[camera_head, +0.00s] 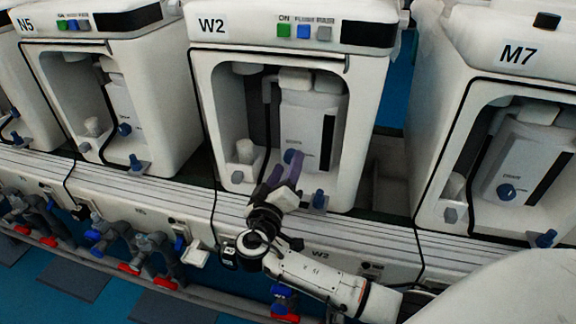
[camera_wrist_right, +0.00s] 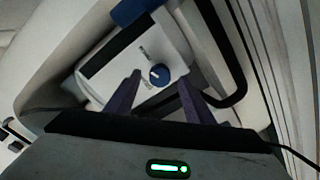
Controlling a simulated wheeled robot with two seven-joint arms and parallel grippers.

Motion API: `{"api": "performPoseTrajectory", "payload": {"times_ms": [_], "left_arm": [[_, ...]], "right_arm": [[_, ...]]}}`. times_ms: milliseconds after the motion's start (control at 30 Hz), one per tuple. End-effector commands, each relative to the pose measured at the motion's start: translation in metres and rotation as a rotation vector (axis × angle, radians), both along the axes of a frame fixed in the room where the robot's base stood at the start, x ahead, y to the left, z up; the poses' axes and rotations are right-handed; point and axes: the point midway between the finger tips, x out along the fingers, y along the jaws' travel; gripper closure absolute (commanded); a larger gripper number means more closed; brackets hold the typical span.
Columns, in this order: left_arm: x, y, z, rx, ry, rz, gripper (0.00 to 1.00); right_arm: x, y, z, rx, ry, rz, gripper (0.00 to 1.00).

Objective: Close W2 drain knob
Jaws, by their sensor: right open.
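The W2 unit (camera_head: 225,60) stands in the middle of the head view with its front recess open. Inside it is a white box (camera_head: 305,118) with a round blue knob (camera_head: 290,156) low on its face. The same blue knob (camera_wrist_right: 159,75) shows in the right wrist view with a light pointer mark and small labels beside it. My right gripper (camera_head: 286,168) is open and reaches into the recess. Its purple fingers are spread, with the knob between them in the right wrist view; contact cannot be told. My left gripper is not in view.
A second blue knob (camera_head: 318,198) sits on the recess's front lip, right of my gripper. A light block (camera_head: 243,165) stands at the recess's left. Units N5 (camera_head: 75,20) and M7 (camera_head: 520,58) flank W2. Valves with red and blue handles (camera_head: 130,245) line the lower left.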

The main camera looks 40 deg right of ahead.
Motion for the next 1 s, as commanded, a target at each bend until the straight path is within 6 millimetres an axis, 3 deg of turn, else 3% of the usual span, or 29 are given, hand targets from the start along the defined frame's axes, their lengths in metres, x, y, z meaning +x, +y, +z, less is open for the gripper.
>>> {"api": "performPoseTrajectory", "payload": {"times_ms": [433,700,1000], "left_arm": [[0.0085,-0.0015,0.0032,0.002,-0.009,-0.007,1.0],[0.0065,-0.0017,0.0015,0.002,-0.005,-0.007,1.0],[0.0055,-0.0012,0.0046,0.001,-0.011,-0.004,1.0]], "right_arm": [[0.0085,-0.0102,0.0001,0.001,-0.001,0.0,0.52],[0.0083,-0.0101,0.0,0.0,0.0,0.0,0.93],[0.0082,-0.0101,0.0011,-0.027,0.032,-0.001,0.93]]}}
